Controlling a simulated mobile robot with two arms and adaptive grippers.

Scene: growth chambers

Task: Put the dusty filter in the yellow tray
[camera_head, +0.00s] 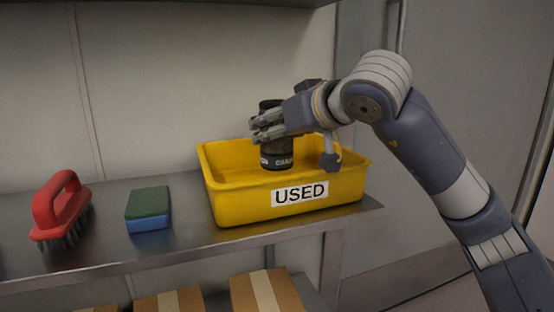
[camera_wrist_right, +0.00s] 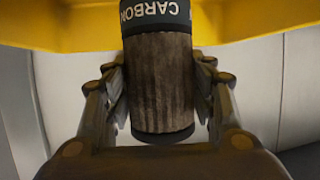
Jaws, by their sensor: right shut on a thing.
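The dusty filter (camera_head: 277,155) is a dark cylinder with a brown pleated body and a black band with white lettering. In the right wrist view the filter (camera_wrist_right: 160,85) stands between the fingers, and its band reads "CARBON". My right gripper (camera_head: 268,128) is shut on the filter and holds it upright at the yellow tray (camera_head: 235,202), which is labelled "USED". The filter's lower end shows within the tray's opening; I cannot tell whether it touches the tray floor. The tray wall also shows in the right wrist view (camera_wrist_right: 60,25). My left gripper is not in view.
The tray stands at the right end of a metal shelf (camera_head: 110,235). Left of it are a green and blue sponge (camera_head: 148,209) and a red brush (camera_head: 62,211). Cardboard boxes (camera_head: 265,292) sit on a lower level. A wall is close behind.

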